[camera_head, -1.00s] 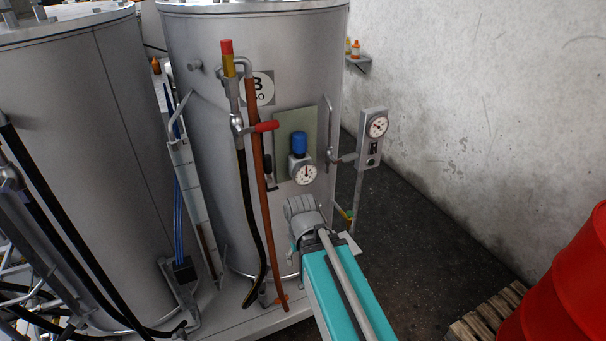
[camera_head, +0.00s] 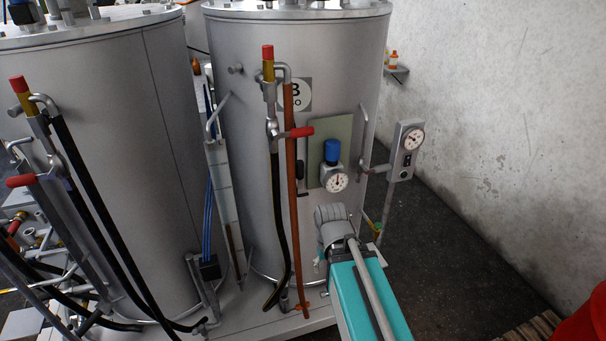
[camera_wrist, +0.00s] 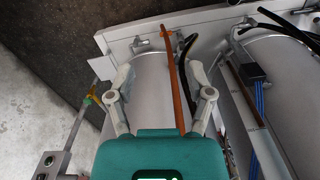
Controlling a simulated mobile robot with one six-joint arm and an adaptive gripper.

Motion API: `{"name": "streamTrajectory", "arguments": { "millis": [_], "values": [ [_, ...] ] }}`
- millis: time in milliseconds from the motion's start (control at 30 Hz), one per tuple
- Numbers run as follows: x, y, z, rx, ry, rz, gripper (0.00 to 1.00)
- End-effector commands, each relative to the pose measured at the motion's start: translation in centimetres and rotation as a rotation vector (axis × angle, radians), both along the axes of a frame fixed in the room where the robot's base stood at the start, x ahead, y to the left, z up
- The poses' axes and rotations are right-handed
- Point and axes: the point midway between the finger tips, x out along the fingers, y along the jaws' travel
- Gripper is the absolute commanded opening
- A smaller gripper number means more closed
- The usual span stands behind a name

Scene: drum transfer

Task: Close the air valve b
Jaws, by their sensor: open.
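Tank B (camera_head: 235,140) is a grey metal drum with a round B label. On its front is a valve with a red lever (camera_head: 300,132), pointing right, beside an orange pipe (camera_head: 290,200). Right of it, a blue knob (camera_head: 332,151) sits above a round gauge (camera_head: 337,182) on a green plate. I cannot tell which is air valve b. My arm is low in front of the tank, below the gauge. In the wrist view my gripper (camera_wrist: 160,70) is open, with the orange pipe (camera_wrist: 176,85) showing between its fingers; nothing is held.
A second tank (camera_head: 110,150) with its own red-handled valve (camera_head: 20,181) and black hoses stands left. A gauge box on a post (camera_head: 407,145) stands right of tank B. A red drum (camera_head: 590,325) is at the lower right. Dark floor lies open between post and wall.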

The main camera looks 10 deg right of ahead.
Motion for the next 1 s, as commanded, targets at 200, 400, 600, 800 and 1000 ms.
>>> {"name": "streamTrajectory", "arguments": {
  "millis": [200, 400, 600, 800, 1000],
  "values": [
    [1.3, 0.4, -0.6, 0.071, -0.021, -0.020, 0.17],
    [4.5, 1.1, -1.2, 0.250, -0.078, -0.075, 0.00],
    [8.9, 1.4, -1.0, 0.491, -0.168, -0.162, 0.00],
    [13.4, 0.4, 0.5, 0.731, -0.272, -0.263, 0.00],
    [17.7, -2.0, 2.7, 0.966, -0.383, -0.376, 0.00]
  ]
}}
